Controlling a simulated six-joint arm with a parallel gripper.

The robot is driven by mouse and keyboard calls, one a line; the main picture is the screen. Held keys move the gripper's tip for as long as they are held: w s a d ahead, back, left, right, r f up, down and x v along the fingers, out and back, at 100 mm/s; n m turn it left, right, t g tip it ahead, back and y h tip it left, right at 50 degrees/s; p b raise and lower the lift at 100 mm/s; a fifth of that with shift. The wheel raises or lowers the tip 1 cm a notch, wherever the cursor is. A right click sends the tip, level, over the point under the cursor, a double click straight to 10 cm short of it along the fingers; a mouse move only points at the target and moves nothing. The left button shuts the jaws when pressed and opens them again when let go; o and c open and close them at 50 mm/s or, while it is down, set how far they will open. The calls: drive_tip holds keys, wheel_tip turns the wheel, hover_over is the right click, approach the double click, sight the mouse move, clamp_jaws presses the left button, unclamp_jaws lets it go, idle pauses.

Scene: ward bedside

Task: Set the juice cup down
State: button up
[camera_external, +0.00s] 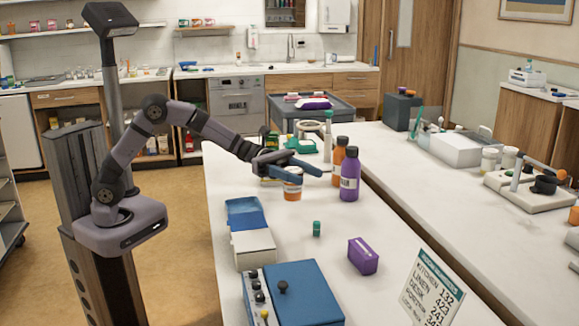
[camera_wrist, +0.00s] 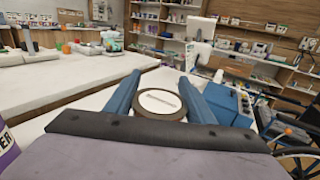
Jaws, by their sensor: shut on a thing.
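The juice cup (camera_external: 292,190) is an orange cup with a pale label, at the far part of the white table in the external view. My gripper (camera_external: 318,168) is shut on it, with blue fingers at its upper part. In the wrist view its round top (camera_wrist: 160,102), pale with a dark rim, sits between the two blue fingers of my gripper (camera_wrist: 165,92). The cup looks upright. Its base is close to the tabletop (camera_external: 300,225); I cannot tell whether it touches.
A small green item (camera_external: 317,229), purple box (camera_external: 363,256), white box (camera_external: 253,249) and blue control box (camera_external: 303,291) are nearer the camera. Bare tabletop lies between them.

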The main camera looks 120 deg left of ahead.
drive_tip(key=shift+h, duration=0.3)
drive_tip(key=shift+s+d+f, duration=0.1)
drive_tip(key=shift+d+f, duration=0.1)
drive_tip(key=shift+f, duration=2.1)
drive_tip(key=shift+d+f, duration=0.2)
drive_tip(key=shift+f, duration=2.1)
drive_tip(key=shift+f, duration=0.1)
drive_tip(key=o, duration=1.2)
drive_tip(key=shift+f, duration=0.1)
drive_tip(key=shift+r, duration=0.3)
drive_tip(key=b+v, duration=0.1)
drive_tip(key=v, duration=1.1)
